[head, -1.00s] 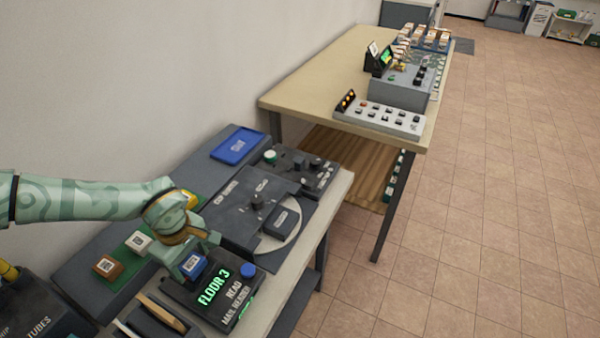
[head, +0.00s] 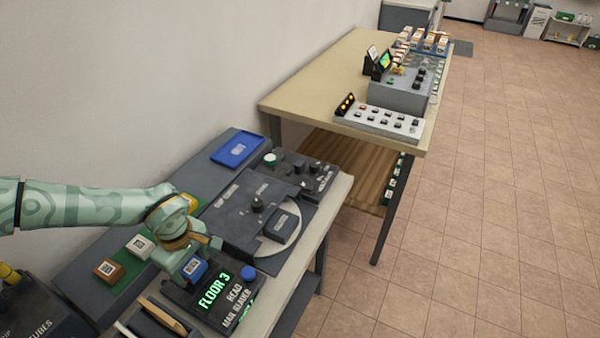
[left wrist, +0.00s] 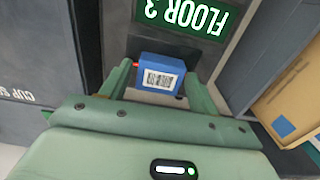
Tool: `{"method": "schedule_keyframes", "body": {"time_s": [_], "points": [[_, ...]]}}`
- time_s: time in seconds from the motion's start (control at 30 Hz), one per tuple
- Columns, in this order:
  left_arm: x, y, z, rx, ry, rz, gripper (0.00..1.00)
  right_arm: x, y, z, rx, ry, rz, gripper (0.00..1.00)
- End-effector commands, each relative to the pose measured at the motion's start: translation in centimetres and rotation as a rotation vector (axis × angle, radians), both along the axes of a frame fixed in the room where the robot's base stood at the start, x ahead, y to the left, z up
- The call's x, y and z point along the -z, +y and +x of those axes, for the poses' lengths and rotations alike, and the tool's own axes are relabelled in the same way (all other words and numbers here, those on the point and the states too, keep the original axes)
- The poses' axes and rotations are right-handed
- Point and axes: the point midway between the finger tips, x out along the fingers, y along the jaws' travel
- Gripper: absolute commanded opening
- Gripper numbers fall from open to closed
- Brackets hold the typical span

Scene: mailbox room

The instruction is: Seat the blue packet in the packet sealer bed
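The blue packet (head: 195,268), a small block with a white printed label, is between the fingers of my left gripper (head: 193,262), above the mail reader (head: 232,296) with its lit FLOOR 3 display. In the left wrist view the packet (left wrist: 160,73) sits between the two green fingers of the left gripper (left wrist: 160,80), which look closed on its sides. A dark machine with a knob and lid (head: 238,206) stands just beyond the reader. Its label is too small to read for sure, so I cannot tell which part is the packet sealer bed. My right gripper is not in view.
White (head: 139,245) and brown (head: 108,270) packets stand on a green strip to the left, with a yellow item (head: 189,202) behind my gripper. A blue tray (head: 238,149) lies at the back. A beige table (head: 325,75) stands beyond; the tiled floor on the right is clear.

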Motion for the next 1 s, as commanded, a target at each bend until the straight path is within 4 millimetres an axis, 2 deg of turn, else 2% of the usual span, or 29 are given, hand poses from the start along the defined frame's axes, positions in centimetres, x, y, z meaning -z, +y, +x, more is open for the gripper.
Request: {"method": "schedule_keyframes", "body": {"time_s": [0.03, 0.1, 0.13, 0.37, 1.0], "points": [[0.0, 0.0, 0.0, 0.000, 0.000, 0.000, 0.48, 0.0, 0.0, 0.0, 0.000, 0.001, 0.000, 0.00], [0.0, 0.0, 0.0, 0.000, 0.000, 0.000, 0.28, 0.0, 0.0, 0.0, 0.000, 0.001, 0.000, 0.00], [0.0, 0.0, 0.0, 0.000, 0.000, 0.000, 0.24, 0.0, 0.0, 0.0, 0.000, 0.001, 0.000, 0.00], [-0.4, 0.0, 0.0, 0.000, -0.001, 0.000, 0.24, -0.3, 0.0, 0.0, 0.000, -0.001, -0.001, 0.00], [-4.6, 0.0, 0.0, -0.001, 0.000, 0.000, 0.24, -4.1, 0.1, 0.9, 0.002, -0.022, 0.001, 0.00]]}}
